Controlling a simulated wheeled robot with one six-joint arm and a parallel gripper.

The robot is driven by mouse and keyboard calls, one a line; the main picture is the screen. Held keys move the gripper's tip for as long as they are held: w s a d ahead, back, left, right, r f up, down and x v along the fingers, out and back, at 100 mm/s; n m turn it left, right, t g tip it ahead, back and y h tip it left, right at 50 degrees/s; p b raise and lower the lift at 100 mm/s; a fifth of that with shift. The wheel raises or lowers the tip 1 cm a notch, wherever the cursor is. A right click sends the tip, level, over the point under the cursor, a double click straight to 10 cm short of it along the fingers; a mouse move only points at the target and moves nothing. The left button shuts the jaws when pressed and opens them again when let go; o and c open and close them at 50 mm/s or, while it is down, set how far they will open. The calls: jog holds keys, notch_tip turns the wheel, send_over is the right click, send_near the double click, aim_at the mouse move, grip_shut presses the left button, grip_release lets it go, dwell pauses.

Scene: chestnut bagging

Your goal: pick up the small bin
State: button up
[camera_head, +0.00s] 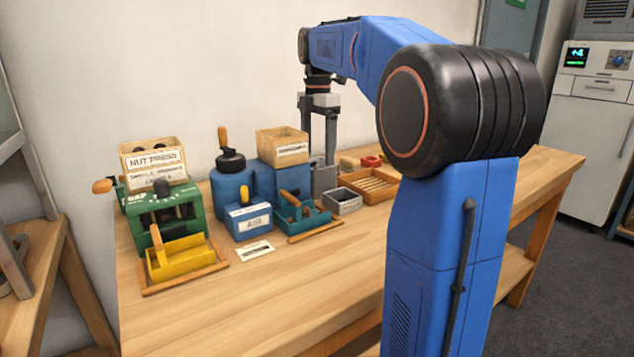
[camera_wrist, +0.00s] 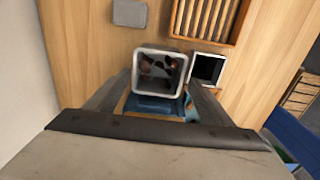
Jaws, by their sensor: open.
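A small grey open bin (camera_head: 342,201) stands on the table in front of the slatted tray. It shows in the wrist view as a pale rim around a dark inside (camera_wrist: 207,69). A taller grey square container (camera_head: 323,180) stands just behind it. In the wrist view this container (camera_wrist: 158,88) has a white rim and dark brown pieces inside. My gripper (camera_head: 321,160) points down over the taller container, with its open fingers on either side of it in the wrist view. I cannot tell whether they touch it.
A slatted wooden tray (camera_head: 368,187) lies to the right. A teal holder (camera_head: 302,217) with tools, a blue AIR box (camera_head: 248,221), blue machine and wooden box (camera_head: 282,147) crowd the left. A green nut press (camera_head: 165,210) with a yellow bin stands farther left.

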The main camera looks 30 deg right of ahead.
aim_at(317, 177)
jog(key=shift+w+f, duration=0.1)
jog(key=shift+f, duration=4.15)
jog(key=shift+c, duration=0.3)
jog(key=c, duration=1.3)
